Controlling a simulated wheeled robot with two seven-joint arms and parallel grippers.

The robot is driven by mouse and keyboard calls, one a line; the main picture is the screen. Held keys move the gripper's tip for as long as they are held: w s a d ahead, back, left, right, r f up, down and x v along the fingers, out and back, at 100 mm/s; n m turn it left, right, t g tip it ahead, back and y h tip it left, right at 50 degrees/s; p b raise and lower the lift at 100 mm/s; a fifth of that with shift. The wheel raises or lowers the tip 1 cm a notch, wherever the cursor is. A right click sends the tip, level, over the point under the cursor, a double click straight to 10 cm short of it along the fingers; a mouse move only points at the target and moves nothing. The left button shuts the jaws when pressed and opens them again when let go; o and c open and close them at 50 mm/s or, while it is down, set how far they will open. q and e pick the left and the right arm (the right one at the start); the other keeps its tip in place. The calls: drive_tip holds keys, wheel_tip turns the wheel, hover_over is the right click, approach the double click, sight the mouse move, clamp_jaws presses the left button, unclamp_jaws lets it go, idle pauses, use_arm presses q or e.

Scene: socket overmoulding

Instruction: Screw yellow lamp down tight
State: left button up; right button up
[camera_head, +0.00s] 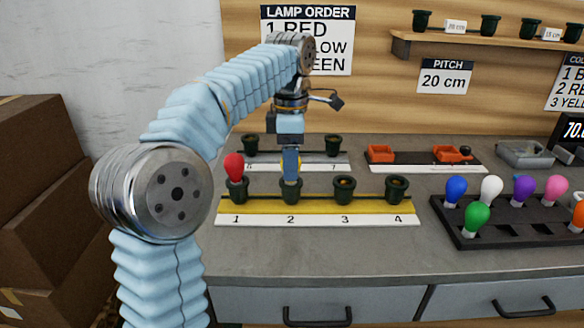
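My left gripper (290,165) points straight down over socket 2 (290,191) on the yellow strip (263,206). A sliver of the yellow lamp (299,168) shows at the right of the finger. The rest of the lamp is hidden behind the finger, so I cannot tell how deep it sits or whether the fingers grip it. A red lamp (233,167) stands in socket 1 (237,190). Socket 3 (344,189) and socket 4 (396,189) hold no lamp. My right gripper is not in view.
A second row of sockets (333,146) stands behind. A black tray (447,222) at the right holds several coloured lamps. Orange parts (381,153) lie on a strip at the back. Cardboard boxes (38,190) are stacked at the left. The front worktop is clear.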

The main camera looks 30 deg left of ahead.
use_arm(q)
drive_tip(key=c, duration=0.8)
drive_tip(key=shift+o, duration=0.2)
drive_tip(key=m, duration=0.4)
drive_tip(key=shift+m, duration=0.3)
drive_tip(key=shift+m, duration=0.4)
drive_tip(key=o, duration=0.5)
drive_tip(key=shift+m, duration=0.6)
drive_tip(key=shift+c, duration=0.2)
drive_tip(key=o, duration=0.5)
drive_tip(key=shift+r, duration=3.7)
